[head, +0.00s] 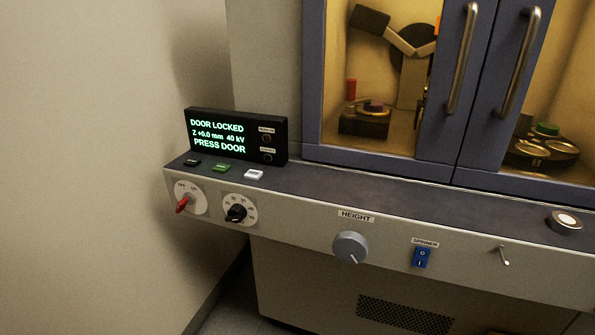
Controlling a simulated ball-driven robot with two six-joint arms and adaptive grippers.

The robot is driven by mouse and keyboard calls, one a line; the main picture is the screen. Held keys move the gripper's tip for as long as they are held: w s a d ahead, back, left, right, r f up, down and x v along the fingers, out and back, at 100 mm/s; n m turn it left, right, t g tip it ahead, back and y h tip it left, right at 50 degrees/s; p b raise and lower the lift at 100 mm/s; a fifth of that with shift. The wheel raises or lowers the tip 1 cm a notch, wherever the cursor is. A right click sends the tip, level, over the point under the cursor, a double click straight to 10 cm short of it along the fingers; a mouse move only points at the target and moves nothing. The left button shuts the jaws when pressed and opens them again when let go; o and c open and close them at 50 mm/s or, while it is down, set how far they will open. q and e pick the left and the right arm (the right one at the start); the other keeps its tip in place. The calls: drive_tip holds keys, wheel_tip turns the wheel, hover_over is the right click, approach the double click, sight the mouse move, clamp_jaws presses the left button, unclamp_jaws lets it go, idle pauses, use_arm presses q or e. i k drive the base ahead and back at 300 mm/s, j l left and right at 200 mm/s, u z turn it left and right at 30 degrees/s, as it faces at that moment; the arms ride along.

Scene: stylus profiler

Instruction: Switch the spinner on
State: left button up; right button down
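The spinner switch (421,257) is a small blue rocker on the front panel of the machine, under a label reading SPINNER. It carries an O mark on its upper half and an I mark on its lower half. Which half is pressed in is too small to tell. Neither of my grippers shows in the head view.
Left of the switch are the grey HEIGHT knob (350,247), a black-pointer dial (238,211) and a red-handled dial (186,199). A small metal toggle (503,255) is to its right. The display (236,137) reads DOOR LOCKED, PRESS DOOR. The cabinet doors (447,90) look shut.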

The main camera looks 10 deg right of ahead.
sight(421, 255)
drive_tip(key=z, duration=1.4)
